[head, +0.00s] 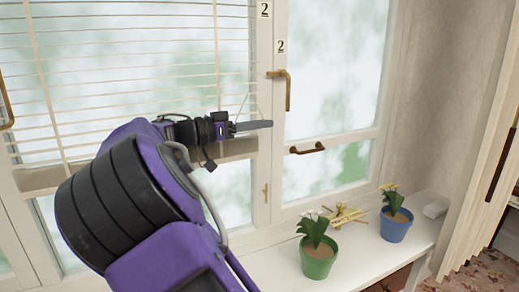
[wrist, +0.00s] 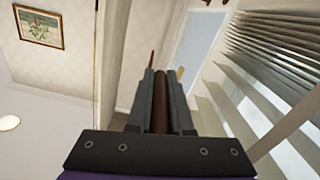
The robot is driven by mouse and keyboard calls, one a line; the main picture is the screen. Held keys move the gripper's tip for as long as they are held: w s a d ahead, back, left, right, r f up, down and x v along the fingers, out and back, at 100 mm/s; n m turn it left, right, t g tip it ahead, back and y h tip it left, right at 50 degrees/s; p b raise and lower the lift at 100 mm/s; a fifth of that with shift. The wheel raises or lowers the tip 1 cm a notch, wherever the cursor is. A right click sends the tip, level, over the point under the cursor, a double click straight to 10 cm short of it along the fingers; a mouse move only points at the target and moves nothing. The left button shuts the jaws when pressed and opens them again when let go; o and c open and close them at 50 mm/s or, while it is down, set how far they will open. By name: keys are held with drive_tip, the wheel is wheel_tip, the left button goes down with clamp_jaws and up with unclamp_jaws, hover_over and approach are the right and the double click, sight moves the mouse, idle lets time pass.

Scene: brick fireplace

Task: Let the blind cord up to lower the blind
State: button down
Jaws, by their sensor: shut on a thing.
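The white slatted blind (head: 130,60) hangs over the left window with its slats spaced apart. Its beige bottom rail (head: 40,178) hangs part way down, with bare glass below it. The blind also fills the right side of the wrist view (wrist: 280,50). My gripper (head: 268,124) is in front of the blind's right edge, fingers pointing right toward the window post. A thin pale blind cord (head: 243,104) runs down to the fingers. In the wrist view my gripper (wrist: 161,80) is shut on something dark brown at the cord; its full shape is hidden.
A brass window handle (head: 288,90) and a dark bronze pull (head: 307,148) are on the right window, close to the fingertips. Below, the sill (head: 355,255) bears a green pot (head: 318,262), a blue pot (head: 396,229) and a small yellowish object (head: 345,215).

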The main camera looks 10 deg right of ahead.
wheel_tip(320, 180, up, 14)
drive_tip(key=p, duration=0.3)
drive_tip(key=c, duration=0.8)
unclamp_jaws()
drive_tip(key=shift+c, duration=0.2)
drive_tip(key=shift+a, duration=0.15)
drive_tip(key=s+a, duration=0.1)
drive_tip(key=a, duration=0.4)
drive_tip(key=s+a, duration=0.1)
drive_tip(key=a, duration=0.5)
drive_tip(key=s+a, duration=0.1)
drive_tip(key=a, duration=0.5)
drive_tip(key=shift+s+p, duration=0.2)
drive_tip(key=shift+p, duration=0.15)
drive_tip(key=shift+d, duration=0.1)
